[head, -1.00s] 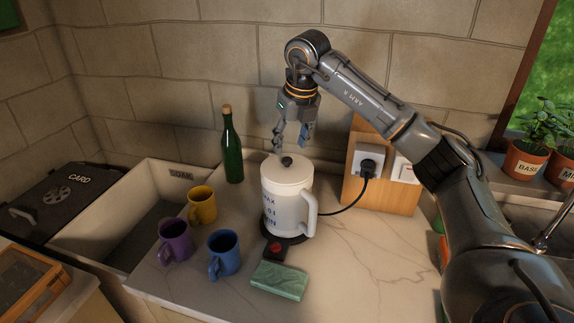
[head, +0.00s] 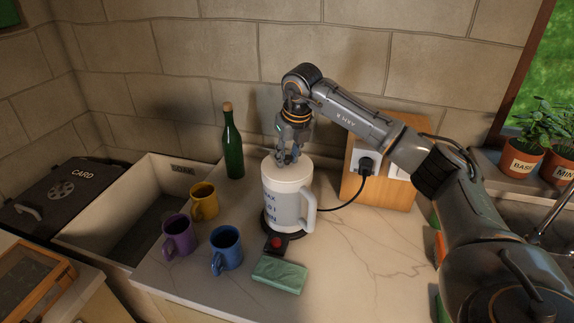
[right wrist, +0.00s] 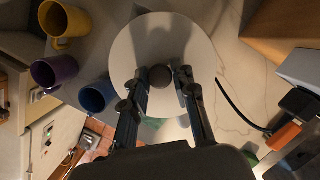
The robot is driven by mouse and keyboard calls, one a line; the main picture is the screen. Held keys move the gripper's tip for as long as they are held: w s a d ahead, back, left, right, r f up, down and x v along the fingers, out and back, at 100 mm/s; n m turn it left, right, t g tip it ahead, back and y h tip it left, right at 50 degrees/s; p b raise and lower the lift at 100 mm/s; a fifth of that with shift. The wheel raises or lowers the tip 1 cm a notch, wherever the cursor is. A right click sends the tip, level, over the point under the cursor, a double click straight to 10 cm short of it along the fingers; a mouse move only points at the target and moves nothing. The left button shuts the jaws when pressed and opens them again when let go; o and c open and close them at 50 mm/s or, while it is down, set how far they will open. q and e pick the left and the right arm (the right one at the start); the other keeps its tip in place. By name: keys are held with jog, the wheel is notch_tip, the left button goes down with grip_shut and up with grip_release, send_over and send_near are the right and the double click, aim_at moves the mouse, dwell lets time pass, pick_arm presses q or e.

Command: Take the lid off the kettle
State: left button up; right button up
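The white kettle (head: 284,207) stands upright on a dark base on the marble counter, its handle to the right. Its round white lid (right wrist: 140,40) is on, with a dark knob (right wrist: 160,76) in the middle. My right gripper (head: 287,158) points down at the lid, and its fingers hide most of the knob in the head view. In the right wrist view its fingers (right wrist: 163,78) are on either side of the knob, apart, with a small gap visible at each side. My left gripper is not in view.
Yellow (head: 204,203), purple (head: 178,237) and blue (head: 226,249) mugs stand left of the kettle, a green bottle (head: 232,148) behind them. A cord runs to a wall plug (head: 367,165).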

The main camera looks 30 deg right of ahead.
grip_shut()
jog(key=shift+r, duration=0.1)
